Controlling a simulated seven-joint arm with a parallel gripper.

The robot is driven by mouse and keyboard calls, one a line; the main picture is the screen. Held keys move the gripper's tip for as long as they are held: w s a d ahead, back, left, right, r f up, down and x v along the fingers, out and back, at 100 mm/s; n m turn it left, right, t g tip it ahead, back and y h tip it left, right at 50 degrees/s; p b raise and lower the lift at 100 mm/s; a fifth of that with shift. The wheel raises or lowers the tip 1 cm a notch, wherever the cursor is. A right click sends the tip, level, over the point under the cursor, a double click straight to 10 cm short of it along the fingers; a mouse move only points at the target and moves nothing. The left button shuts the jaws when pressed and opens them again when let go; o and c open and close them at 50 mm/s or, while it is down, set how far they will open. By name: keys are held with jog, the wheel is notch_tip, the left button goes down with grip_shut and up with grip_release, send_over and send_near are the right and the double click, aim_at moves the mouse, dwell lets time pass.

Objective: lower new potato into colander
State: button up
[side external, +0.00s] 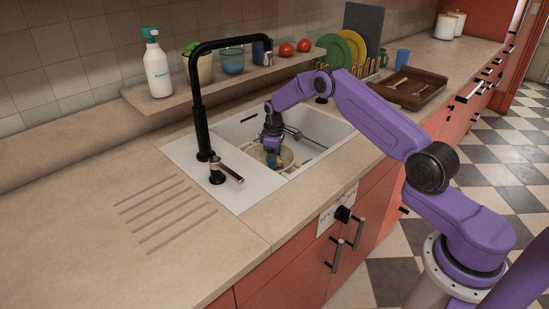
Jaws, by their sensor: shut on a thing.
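A pale yellow colander (287,157) sits inside the white sink, partly hidden by my gripper. My gripper (272,155) points down into the sink, its fingers low over the colander's opening. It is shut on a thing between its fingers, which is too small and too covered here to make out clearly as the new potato. I cannot tell whether the held thing touches the colander's inside.
The white sink (225,135) has a black tap (199,110) arching at its left. A shelf behind holds a soap bottle (157,68), a cup and tomatoes (286,49). A dish rack with plates (340,50) and a wooden tray (412,90) stand right. The left counter is clear.

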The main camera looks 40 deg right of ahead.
jog(key=shift+f, duration=0.15)
jog(key=o, duration=1.2)
jog(key=shift+c, duration=0.2)
notch_tip(320, 180, up, 17)
jog(key=s+a+r+n, duration=0.1)
jog(key=s+a+r, duration=0.15)
jog(key=a, duration=0.35)
jog(key=s+a+r+n, duration=0.1)
jog(key=s+a+r, duration=0.1)
jog(key=s+a, duration=0.3)
jog(key=s+a+r+n, duration=0.1)
jog(key=s+a+r, duration=0.2)
jog(key=s+a, duration=0.8)
jog(key=s+d+n, duration=0.2)
jog(key=s, duration=1.2)
jog(key=s+d+f+n, duration=0.1)
jog(key=s+d, duration=0.2)
jog(key=s, duration=1.1)
jog(key=shift+s+d+f+n+y, duration=0.25)
jog(key=shift+s+f+n+y, duration=0.05)
jog(key=shift+n+y, duration=0.1)
